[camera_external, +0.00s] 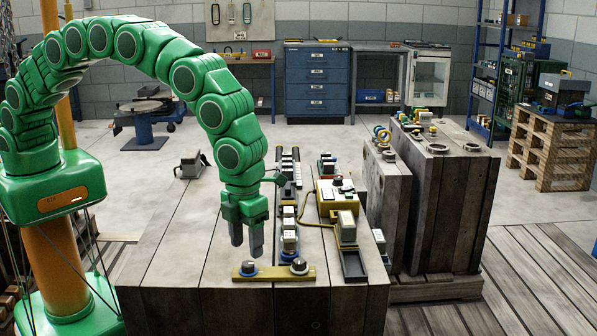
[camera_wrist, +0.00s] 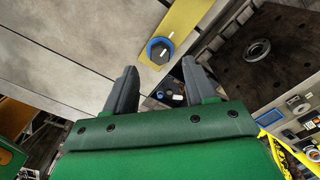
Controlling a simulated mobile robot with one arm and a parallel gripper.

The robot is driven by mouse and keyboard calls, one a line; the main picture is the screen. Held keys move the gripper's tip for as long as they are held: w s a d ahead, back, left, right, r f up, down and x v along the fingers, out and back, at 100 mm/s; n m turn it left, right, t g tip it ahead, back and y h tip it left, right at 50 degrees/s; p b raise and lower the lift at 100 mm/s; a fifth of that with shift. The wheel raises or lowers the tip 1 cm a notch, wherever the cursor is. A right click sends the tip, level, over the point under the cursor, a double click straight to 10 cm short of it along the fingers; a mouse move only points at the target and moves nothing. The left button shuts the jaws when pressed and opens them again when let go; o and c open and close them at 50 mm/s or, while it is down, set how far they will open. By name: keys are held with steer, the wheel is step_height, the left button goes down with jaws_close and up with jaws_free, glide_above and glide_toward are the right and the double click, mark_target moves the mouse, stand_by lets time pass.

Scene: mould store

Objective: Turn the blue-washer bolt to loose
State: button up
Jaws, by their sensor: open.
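The blue-washer bolt (camera_external: 249,268) stands at the left end of a yellow bar (camera_external: 274,273) near the front edge of the bench. Its head is dark with a light mark on top, and a blue ring sits under it. In the wrist view the bolt (camera_wrist: 160,50) shows beyond the gap between my fingers, with a white mark on its dark head. My gripper (camera_external: 246,246) points down above the bolt, open and empty. In the wrist view my gripper (camera_wrist: 159,75) has its two grey fingers spread apart. No contact with the bolt is visible.
A second bolt (camera_external: 299,265) stands at the bar's right end. Behind it are a column of small blocks (camera_external: 289,238) and a yellow box (camera_external: 338,195) with a cable. A grey block-shaped device (camera_external: 346,228) stands at right. The bench left of the bar is clear.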

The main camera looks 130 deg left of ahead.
mark_target(248, 263)
steer(key=shift+f, duration=2.4)
steer(key=shift+c, duration=0.3)
jaws_close()
